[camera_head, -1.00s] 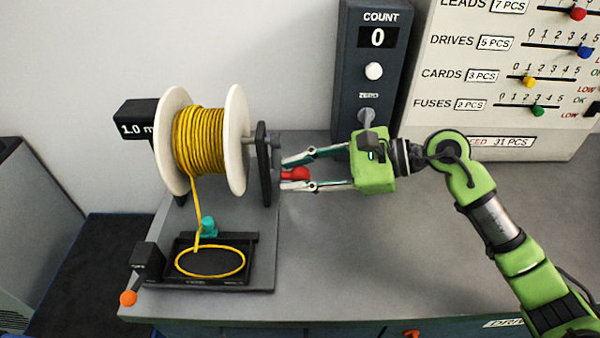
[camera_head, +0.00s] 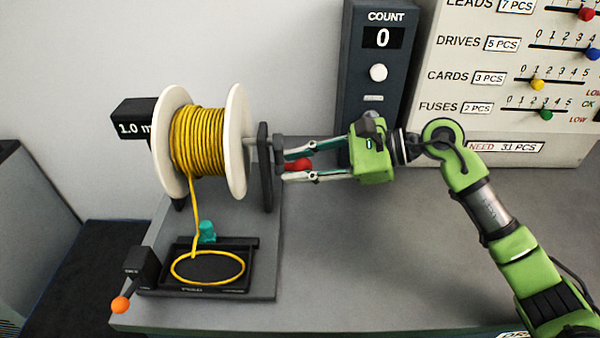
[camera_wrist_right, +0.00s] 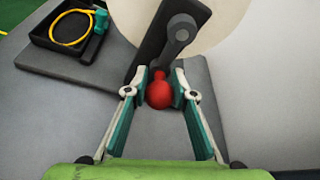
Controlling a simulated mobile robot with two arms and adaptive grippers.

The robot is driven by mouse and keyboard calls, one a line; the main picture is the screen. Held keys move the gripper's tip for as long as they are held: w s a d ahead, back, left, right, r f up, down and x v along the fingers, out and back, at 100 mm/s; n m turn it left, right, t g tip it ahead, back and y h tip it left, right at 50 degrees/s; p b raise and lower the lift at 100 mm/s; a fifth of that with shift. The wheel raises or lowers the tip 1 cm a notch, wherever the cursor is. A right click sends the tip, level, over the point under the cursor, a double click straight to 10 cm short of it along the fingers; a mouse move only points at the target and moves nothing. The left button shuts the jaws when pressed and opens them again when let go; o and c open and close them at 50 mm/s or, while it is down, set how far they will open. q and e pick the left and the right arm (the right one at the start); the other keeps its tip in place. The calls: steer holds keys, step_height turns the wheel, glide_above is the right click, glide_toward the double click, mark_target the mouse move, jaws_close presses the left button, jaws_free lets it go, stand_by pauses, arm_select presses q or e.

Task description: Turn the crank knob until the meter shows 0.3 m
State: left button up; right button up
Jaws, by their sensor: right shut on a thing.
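The spool (camera_head: 237,145) has white flanges and is wound with yellow cord (camera_head: 200,145). The meter (camera_head: 133,122) behind it at the left reads 1.0 m, its right end hidden by the spool. The red crank knob (camera_head: 298,165) is at the right of the spool's dark support post (camera_head: 265,165). My right gripper (camera_head: 287,165) is shut on the knob, one finger on each side. In the right wrist view the red knob (camera_wrist_right: 160,93) sits between the fingertips, below the grey crank arm (camera_wrist_right: 175,42). My left gripper is not in view.
A tray (camera_head: 248,262) with a cord loop and a teal part (camera_head: 207,231) is in front of the spool. An orange-knobbed lever (camera_head: 121,305) stands at its left. A count box (camera_head: 378,100) reading 0 and a slider panel (camera_head: 500,120) stand behind.

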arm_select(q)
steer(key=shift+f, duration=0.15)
arm_select(e)
steer(key=shift+w+a+r, duration=0.1)
steer(key=shift+w+a, duration=0.05)
steer(key=shift+w, duration=0.15)
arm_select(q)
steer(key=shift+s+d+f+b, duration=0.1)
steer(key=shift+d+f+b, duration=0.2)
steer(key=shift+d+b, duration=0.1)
arm_select(e)
steer(key=shift+w+r, duration=0.3)
steer(key=shift+w, duration=0.3)
steer(key=shift+w+r, duration=0.3)
steer(key=shift+w, duration=0.25)
steer(key=shift+r, duration=0.1)
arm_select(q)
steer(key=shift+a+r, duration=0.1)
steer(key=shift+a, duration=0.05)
arm_select(e)
steer(key=shift+w+r, duration=0.9)
steer(key=shift+r, duration=0.15)
